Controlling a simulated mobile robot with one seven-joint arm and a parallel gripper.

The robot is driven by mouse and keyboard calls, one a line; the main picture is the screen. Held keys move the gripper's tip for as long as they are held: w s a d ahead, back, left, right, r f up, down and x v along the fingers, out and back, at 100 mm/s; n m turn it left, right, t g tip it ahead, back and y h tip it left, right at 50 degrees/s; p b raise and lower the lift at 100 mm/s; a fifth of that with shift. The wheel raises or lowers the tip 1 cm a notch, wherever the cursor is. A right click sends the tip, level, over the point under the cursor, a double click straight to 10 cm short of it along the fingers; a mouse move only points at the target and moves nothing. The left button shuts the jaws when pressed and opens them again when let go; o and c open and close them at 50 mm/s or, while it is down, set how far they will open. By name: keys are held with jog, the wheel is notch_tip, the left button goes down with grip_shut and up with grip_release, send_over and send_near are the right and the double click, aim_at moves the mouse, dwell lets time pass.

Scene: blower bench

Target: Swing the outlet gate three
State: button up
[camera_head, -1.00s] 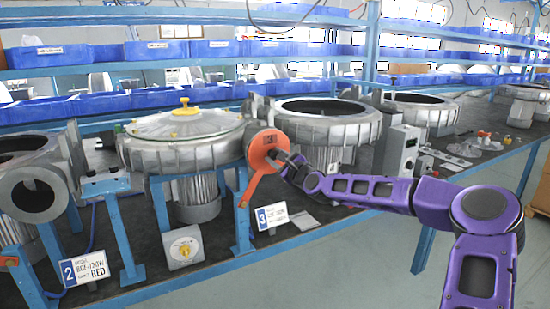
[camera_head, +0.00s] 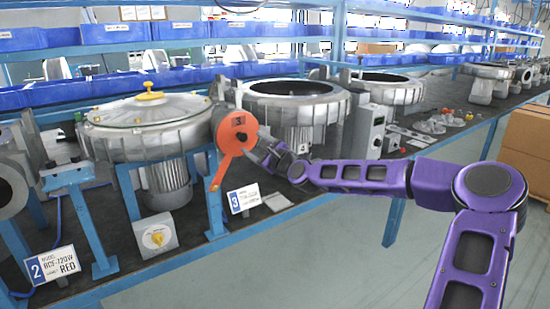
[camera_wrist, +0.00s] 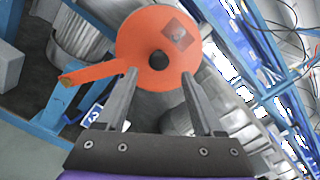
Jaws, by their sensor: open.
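The outlet gate three is an orange round plate (camera_head: 236,132) with a flat handle arm pointing down and slightly left, mounted on the blower outlet above the number 3 sign (camera_head: 243,199). In the wrist view the orange plate (camera_wrist: 150,35) fills the top middle, with a dark hub at its centre and its handle reaching out to the left. My gripper (camera_head: 258,148) is at the plate's lower right side in the head view. In the wrist view my gripper (camera_wrist: 159,75) is open, its fingers pointing at the plate's lower part with nothing gripped. Whether the fingertips touch the plate cannot be told.
A blower with a yellow-knobbed lid (camera_head: 150,118) stands left of the gate, an open blower housing (camera_head: 296,108) behind it. A yellow-dial box (camera_head: 157,236) and number 2 sign (camera_head: 52,264) are front left. Cardboard boxes (camera_head: 527,140) stand right; the floor in front is clear.

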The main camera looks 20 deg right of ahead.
jog(key=v, duration=1.1)
jog(key=shift+s, duration=0.3)
